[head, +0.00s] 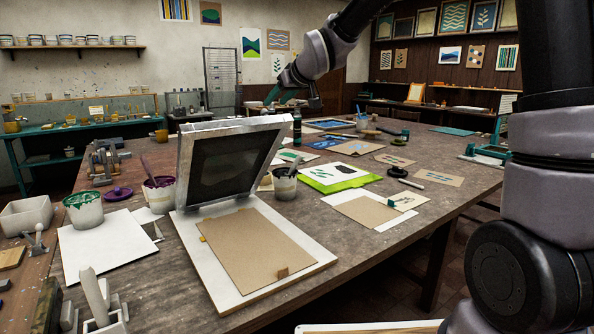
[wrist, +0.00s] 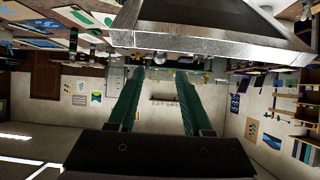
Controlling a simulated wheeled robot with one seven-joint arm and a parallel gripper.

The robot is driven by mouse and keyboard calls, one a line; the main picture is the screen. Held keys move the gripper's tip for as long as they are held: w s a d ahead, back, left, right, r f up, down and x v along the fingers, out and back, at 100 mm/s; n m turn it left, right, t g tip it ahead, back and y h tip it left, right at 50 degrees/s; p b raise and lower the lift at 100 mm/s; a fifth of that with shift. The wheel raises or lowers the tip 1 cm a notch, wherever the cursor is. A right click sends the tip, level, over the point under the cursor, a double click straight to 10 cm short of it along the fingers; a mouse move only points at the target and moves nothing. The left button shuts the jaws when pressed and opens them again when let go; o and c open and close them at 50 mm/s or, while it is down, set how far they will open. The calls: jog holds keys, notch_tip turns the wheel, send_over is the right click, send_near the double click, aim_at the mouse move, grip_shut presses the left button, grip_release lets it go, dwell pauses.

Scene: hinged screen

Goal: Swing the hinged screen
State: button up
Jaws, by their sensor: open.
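The hinged screen (head: 233,160) stands raised on its white baseboard (head: 190,240), tilted steeply, with a pale metal frame around dark mesh. A brown sheet (head: 255,247) lies flat on the baseboard. My gripper (head: 270,97) is above the screen's upper right corner in the head view, apart from the frame as far as I can tell. In the wrist view, the teal fingers of my gripper (wrist: 159,74) are spread apart with nothing between them. The screen's frame edge (wrist: 210,40) crosses the top of that view, close to the fingertips. The hinge is hard to make out.
Ink pots stand beside the screen: green (head: 84,209), purple (head: 160,192) and a grey one (head: 285,183) at right. A white sheet (head: 108,243) lies to the left. Prints and a green board (head: 335,178) lie to the right on the wooden table (head: 440,205).

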aim_at(266, 112)
jog(key=x, duration=0.8)
jog(key=shift+f, duration=0.15)
jog(key=shift+c, duration=0.6)
grip_shut()
